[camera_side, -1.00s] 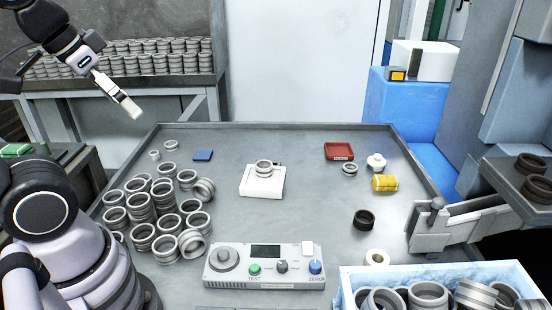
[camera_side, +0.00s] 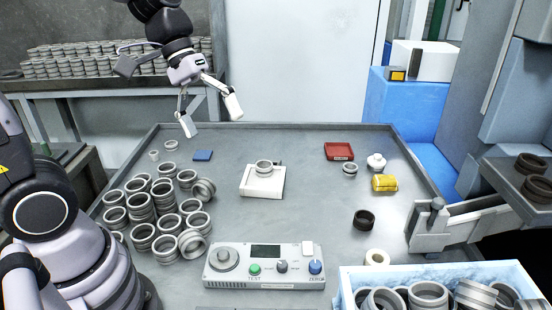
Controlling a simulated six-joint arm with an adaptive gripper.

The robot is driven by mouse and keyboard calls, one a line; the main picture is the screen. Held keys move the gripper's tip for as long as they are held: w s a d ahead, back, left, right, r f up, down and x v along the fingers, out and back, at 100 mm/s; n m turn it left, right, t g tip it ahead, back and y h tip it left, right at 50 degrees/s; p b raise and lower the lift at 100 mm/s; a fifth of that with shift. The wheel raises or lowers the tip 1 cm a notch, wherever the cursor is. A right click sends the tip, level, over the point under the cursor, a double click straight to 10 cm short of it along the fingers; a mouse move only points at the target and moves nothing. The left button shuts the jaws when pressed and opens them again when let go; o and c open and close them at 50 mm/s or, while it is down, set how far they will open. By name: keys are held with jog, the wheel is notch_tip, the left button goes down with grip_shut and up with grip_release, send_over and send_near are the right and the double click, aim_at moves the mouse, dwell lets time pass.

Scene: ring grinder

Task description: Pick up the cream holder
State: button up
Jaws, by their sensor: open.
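My gripper (camera_side: 211,117) is open and empty, with its two fingers spread wide above the back left of the grey table. Two pale things could be the cream holder, and I cannot tell which it is. One is a small cream-white round piece with a knob-like top (camera_side: 376,162) at the back right, beside the red tray. The other is a cream ring-like piece (camera_side: 377,257) at the front right, close to the blue-white bin. My gripper is far to the left of both and touches neither.
Metal rings (camera_side: 165,210) are piled at the left. A white block (camera_side: 262,183) bears a ring at the middle.

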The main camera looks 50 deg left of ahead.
jog(key=w+d+f+n+g+h, duration=0.1)
jog(key=w+d+f+n+h, duration=0.4)
jog(key=w, duration=0.5)
jog(key=n+t+h, duration=0.2)
jog(key=n+t, duration=0.4)
jog(key=n, duration=0.8)
send_over(372, 256)
jog(key=s+a, duration=0.5)
jog(key=a, duration=0.5)
notch_tip(372, 256, down, 27)
jog(key=shift+r, duration=0.1)
jog(key=shift+g+y, duration=0.3)
jog(key=x, duration=0.8)
jog(key=shift+w, duration=0.1)
jog(key=x, duration=0.5)
jog(key=shift+w+d+f, duration=0.2)
jog(key=shift+f, duration=0.25)
jog(key=c, duration=1.3)
jog(key=shift+r, duration=0.15)
